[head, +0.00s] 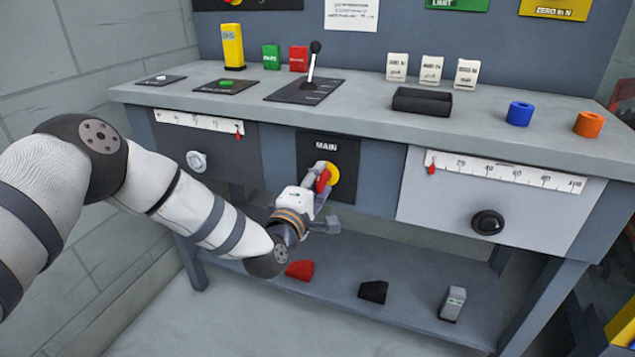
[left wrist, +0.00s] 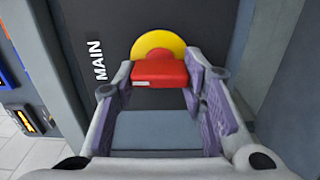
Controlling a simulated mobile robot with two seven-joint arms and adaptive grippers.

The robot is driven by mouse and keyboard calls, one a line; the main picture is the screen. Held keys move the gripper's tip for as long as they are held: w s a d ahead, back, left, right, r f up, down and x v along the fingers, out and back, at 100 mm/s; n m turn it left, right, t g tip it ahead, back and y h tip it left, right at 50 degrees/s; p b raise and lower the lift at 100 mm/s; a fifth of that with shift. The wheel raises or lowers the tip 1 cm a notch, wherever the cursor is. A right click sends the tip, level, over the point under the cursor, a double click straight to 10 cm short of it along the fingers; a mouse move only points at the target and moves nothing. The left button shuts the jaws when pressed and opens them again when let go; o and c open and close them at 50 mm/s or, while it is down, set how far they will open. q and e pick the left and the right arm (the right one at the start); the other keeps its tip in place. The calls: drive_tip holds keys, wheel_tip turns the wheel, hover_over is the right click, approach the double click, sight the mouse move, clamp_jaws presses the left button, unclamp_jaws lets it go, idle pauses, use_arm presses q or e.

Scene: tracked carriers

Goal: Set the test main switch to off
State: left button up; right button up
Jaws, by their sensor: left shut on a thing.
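The main switch is on the front of the bench, on a black panel (head: 310,150) lettered MAIN. It has a yellow disc (head: 334,175) and a red handle (head: 322,181). My left gripper (head: 319,184) reaches it from the lower left and is shut on the red handle. In the left wrist view the red handle (left wrist: 160,73) sits between the two fingers, in front of the yellow disc (left wrist: 158,44). The gripper covers part of the switch, and I cannot read any on or off marks. My right gripper is not in view.
The bench top (head: 370,118) holds a black lever (head: 312,70), an open black tray (head: 421,101), a blue ring (head: 520,114) and an orange ring (head: 588,124). Front panels carry a silver knob (head: 197,161) and a black knob (head: 487,222). A lower shelf (head: 335,289) holds small blocks.

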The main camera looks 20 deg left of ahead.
use_arm(q)
drive_tip(key=shift+d+f, duration=0.1)
drive_tip(key=shift+d, duration=0.05)
drive_tip(key=o, duration=1.2)
drive_tip(key=shift+c, duration=0.2)
drive_tip(key=s, duration=1.2)
drive_tip(key=shift+a, duration=0.25)
